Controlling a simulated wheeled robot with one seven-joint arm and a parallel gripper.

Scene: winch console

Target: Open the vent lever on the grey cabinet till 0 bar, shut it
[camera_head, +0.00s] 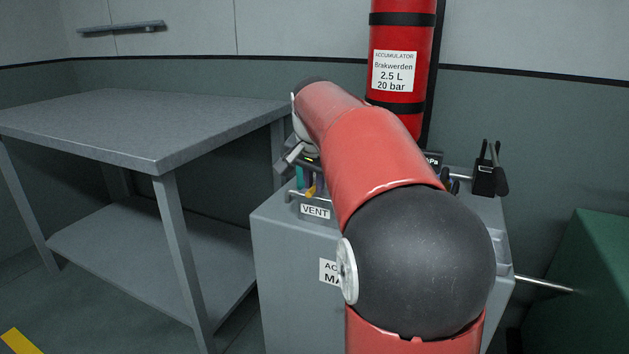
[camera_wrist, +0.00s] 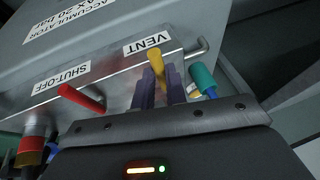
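The grey cabinet (camera_head: 290,262) stands in the middle of the head view, partly hidden by my arm. The yellow vent lever (camera_wrist: 156,62) is beside the VENT label (camera_wrist: 146,43) in the wrist view; it also shows small in the head view (camera_head: 311,190). My gripper (camera_wrist: 161,82) has its two dark purple fingers close together, one on each side of the yellow lever, and looks shut on it. In the head view my gripper is mostly hidden behind my arm. No pressure reading can be made out; only part of a "Pa" label shows past my arm.
A red-handled lever (camera_wrist: 82,98) by the SHUT-OFF label and a teal-capped part (camera_wrist: 203,78) flank the vent lever closely. A red accumulator (camera_head: 402,30) stands behind the cabinet. A grey table (camera_head: 150,125) is at left, a green box (camera_head: 590,270) at right.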

